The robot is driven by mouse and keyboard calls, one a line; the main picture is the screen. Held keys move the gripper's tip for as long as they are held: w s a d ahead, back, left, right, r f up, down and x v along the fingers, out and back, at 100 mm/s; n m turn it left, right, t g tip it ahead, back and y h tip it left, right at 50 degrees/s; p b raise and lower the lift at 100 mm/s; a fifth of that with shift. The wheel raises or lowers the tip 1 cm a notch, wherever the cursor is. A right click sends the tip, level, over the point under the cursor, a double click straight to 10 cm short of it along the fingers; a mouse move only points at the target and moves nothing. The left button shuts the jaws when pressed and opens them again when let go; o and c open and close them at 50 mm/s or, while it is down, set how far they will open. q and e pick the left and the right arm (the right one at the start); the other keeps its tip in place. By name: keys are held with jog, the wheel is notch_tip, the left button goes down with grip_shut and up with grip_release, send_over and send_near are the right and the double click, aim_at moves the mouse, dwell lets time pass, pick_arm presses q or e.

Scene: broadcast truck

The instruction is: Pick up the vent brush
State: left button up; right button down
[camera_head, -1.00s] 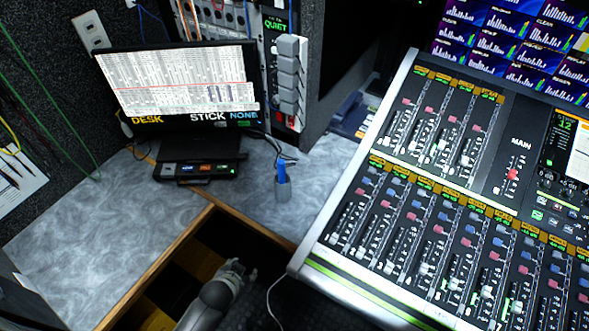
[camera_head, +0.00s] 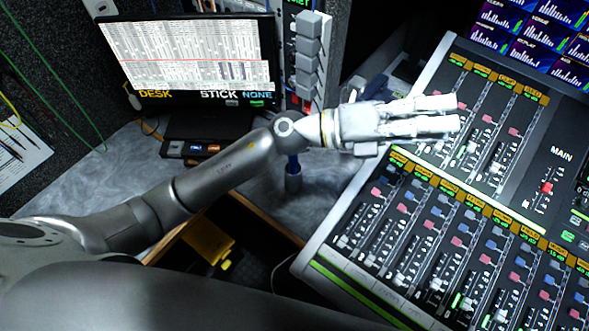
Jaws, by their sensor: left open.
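A slim blue item, likely the vent brush (camera_head: 293,163), stands in a small grey cup (camera_head: 293,184) on the grey desk, left of the mixing console. Its upper part is hidden behind my left arm. My left gripper (camera_head: 452,114) is open and empty, with its fingers pointing right above the console's upper faders. It is to the right of the blue item and higher than it in the picture. My right gripper is not in view.
The large mixing console (camera_head: 372,290) fills the right side. A monitor (camera_head: 190,60) stands on the desk at the back left, with a black box (camera_head: 190,150) below it. A yellow item (camera_head: 208,242) shows below the desk's wooden edge.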

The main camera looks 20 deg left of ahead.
pick_arm(q)
notch_tip(320, 180, down, 7)
jog(key=s+d+m+g+y, duration=0.1)
jog(key=s+m+g+y, duration=0.1)
jog(key=m+g+y, duration=0.3)
jog(key=m+y, duration=0.4)
jog(key=y, duration=1.1)
send_near(293, 157)
jog(key=shift+w+d+f+t, duration=0.15)
jog(key=shift+d+f+t, duration=0.15)
jog(key=shift+d+f, duration=0.1)
jog(key=shift+a+f, duration=0.2)
jog(key=shift+a, duration=0.05)
notch_tip(293, 157, down, 5)
jog(key=shift+r+p, duration=0.2)
jog(key=shift+p, duration=0.45)
jog(key=shift+f+p, duration=0.4)
jog(key=shift+f, duration=0.15)
notch_tip(293, 157, down, 4)
jog(key=shift+w+a+r+p, duration=0.1)
jog(key=shift+a+r+p, duration=0.1)
jog(key=shift+p, duration=0.5)
jog(key=shift+f, duration=0.45)
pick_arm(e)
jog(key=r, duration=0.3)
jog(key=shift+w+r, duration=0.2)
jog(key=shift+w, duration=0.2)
pick_arm(q)
jog(key=shift+c, duration=0.4)
grip_shut()
